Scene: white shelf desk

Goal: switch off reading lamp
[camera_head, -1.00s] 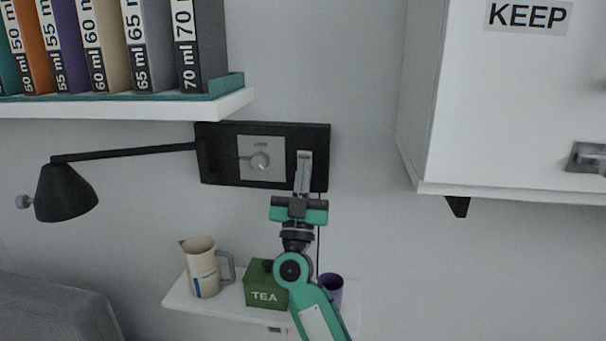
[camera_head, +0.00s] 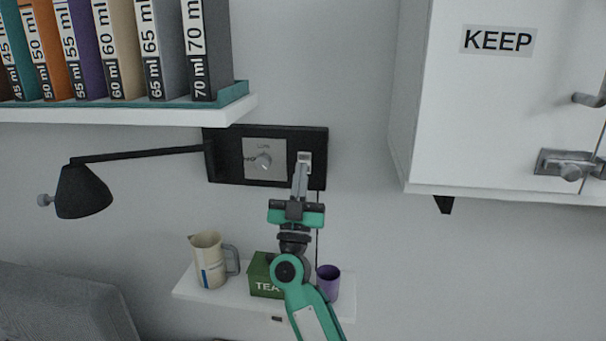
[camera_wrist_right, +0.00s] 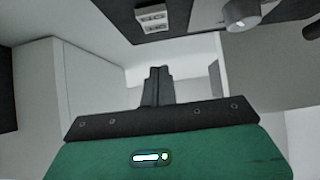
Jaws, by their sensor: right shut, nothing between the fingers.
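The black reading lamp (camera_head: 83,190) hangs on a long arm from a dark wall panel (camera_head: 230,173). No glow shows at its shade. The panel carries a round grey dial (camera_head: 264,162) on a light plate and a small pale switch (camera_head: 305,157) at its right end. In the right wrist view the switch (camera_wrist_right: 151,18) and dial (camera_wrist_right: 240,12) show at the top edge. My right gripper (camera_head: 300,170) is shut and empty, pointing up just below the switch; its fingers also show in the wrist view (camera_wrist_right: 157,75). Contact cannot be told. My left gripper is out of view.
A binder shelf (camera_head: 130,115) is above left and a white cabinet (camera_head: 480,120) at right. Below, a small shelf (camera_head: 225,300) holds a jug (camera_head: 208,262), a green tea box (camera_head: 262,278) and a purple cup (camera_head: 329,281). A grey chair-like shape (camera_head: 60,305) is lower left.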

